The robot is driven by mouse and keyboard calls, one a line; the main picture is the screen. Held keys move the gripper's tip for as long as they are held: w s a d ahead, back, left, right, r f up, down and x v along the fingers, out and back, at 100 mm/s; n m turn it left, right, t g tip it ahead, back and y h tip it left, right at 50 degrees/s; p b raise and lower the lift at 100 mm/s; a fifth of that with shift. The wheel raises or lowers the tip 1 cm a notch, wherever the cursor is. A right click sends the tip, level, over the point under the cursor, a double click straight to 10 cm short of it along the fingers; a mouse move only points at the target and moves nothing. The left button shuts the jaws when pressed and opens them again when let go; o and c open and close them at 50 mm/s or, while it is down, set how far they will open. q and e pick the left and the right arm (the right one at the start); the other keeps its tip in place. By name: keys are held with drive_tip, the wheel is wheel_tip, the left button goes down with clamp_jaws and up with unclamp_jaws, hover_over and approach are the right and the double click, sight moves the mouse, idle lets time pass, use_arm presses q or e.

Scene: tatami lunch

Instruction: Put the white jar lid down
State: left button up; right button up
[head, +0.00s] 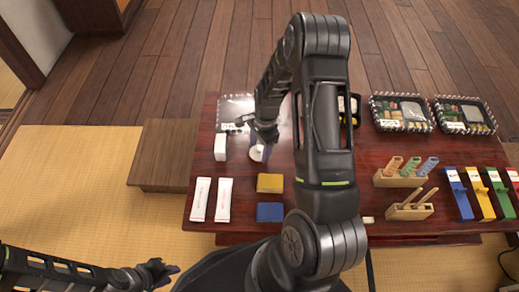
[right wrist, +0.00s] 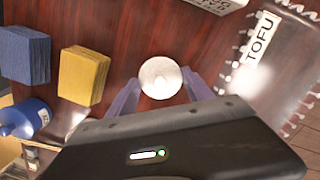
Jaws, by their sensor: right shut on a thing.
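The white jar lid (right wrist: 160,77) is a small round disc between the purple fingertips of my right gripper (right wrist: 162,88) in the right wrist view. In the head view the lid (head: 257,153) shows at the left part of the dark red table, below my right gripper (head: 264,143). The right gripper is shut on the lid; whether the lid touches the table top is hard to tell. My left gripper (head: 163,272) is at the lower left, off the table and away from the lid; its finger opening is unclear.
A white box (head: 220,147) stands left of the lid, with a TOFU tray (head: 232,103) behind. White packets (head: 200,199), a yellow block (head: 270,183) and a blue block (head: 270,212) lie nearer. A blue bottle (right wrist: 22,120) shows in the right wrist view. Wooden holders (head: 400,179) stand right.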

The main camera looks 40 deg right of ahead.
drive_tip(key=shift+f, duration=0.25)
drive_tip(key=shift+f, duration=0.15)
drive_tip(key=o, duration=1.3)
drive_tip(key=shift+o, duration=0.2)
wheel_tip(320, 180, up, 12)
drive_tip(key=d+p, duration=0.1)
drive_tip(key=p, duration=0.2)
drive_tip(key=shift+d, duration=0.2)
drive_tip(key=shift+s+a, duration=0.1)
drive_tip(key=shift+s, duration=0.05)
